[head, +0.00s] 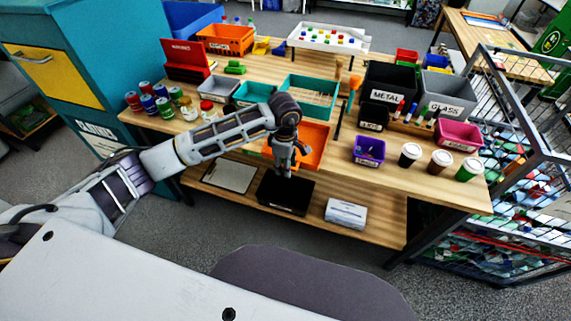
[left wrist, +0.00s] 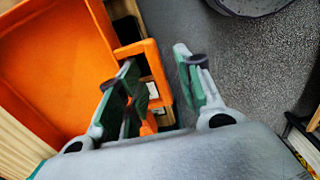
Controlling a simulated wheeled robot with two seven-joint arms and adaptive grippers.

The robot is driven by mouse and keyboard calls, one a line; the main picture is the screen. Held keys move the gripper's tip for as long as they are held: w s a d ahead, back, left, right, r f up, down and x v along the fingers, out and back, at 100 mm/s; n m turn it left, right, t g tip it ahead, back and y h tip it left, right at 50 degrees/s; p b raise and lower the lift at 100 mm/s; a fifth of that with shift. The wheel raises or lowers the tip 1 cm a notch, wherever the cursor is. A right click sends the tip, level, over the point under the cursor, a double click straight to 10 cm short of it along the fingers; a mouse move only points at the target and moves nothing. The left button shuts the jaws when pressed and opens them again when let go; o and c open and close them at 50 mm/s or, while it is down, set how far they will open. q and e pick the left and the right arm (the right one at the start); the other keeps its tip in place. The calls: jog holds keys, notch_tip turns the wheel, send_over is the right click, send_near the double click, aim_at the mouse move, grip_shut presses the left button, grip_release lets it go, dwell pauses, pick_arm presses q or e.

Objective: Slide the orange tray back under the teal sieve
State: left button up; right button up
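The orange tray (head: 313,155) sits at the table's front edge, just in front of the teal sieve (head: 325,84); my left arm covers part of it. In the left wrist view the tray (left wrist: 45,65) fills the left side, with an orange loop handle on its front. My left gripper (head: 284,169) points down at the tray's front. Its fingers (left wrist: 155,68) are apart in the left wrist view, with the handle's outer bar between them. A gap shows between the right finger and the handle. My right gripper is not in view.
A teal bin (head: 253,92), a grey bin (head: 218,87) and several cans stand left of the sieve. A purple bin (head: 369,151) and cups stand right. A black bin (head: 285,193) and a white box (head: 346,213) are on the lower shelf.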

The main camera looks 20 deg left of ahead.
pick_arm(q)
notch_tip(320, 180, up, 12)
jog(key=shift+s, duration=0.15)
dwell(0.7)
dwell(0.5)
